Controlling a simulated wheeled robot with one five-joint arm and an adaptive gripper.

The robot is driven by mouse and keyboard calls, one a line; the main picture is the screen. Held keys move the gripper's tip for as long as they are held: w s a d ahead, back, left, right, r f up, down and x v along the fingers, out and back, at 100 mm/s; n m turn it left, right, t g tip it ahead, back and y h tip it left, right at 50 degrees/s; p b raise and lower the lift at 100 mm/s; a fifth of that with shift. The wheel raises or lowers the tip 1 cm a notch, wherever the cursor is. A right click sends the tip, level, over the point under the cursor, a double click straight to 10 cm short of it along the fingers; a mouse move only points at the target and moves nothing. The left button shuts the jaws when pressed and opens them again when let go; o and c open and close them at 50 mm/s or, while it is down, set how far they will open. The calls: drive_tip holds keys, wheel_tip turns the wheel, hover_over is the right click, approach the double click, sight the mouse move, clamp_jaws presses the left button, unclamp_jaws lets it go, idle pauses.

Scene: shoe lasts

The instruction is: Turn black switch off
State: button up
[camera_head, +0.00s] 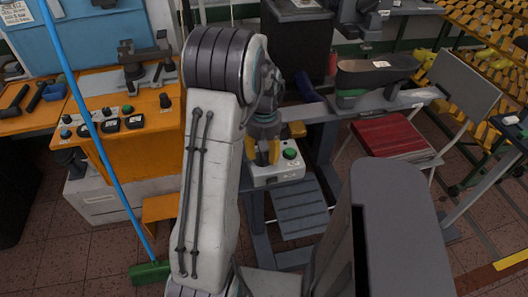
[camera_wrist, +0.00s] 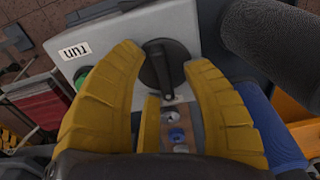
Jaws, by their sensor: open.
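The black switch (camera_wrist: 158,68) is a rotary knob with a raised bar on a light grey control box (camera_wrist: 98,65). In the wrist view its bar runs nearly up and down the picture, slightly tilted. My gripper (camera_wrist: 165,60) is open, with its yellow fingers on either side of the switch and a visible gap to each side. I cannot tell how far the fingertips are above the panel. In the head view my gripper (camera_head: 267,152) is over the control box (camera_head: 278,175), and the switch is hidden behind it.
A green button (camera_wrist: 80,78) and a "run" label (camera_wrist: 75,50) are on the same box. An orange bench (camera_head: 120,105) with other switches stands left. A blue-handled broom (camera_head: 95,130) leans there. A red-seated chair (camera_head: 390,135) stands right.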

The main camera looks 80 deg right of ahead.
drive_tip(key=shift+r, duration=0.15)
wheel_tip(320, 180, up, 12)
idle(0.6)
idle(0.8)
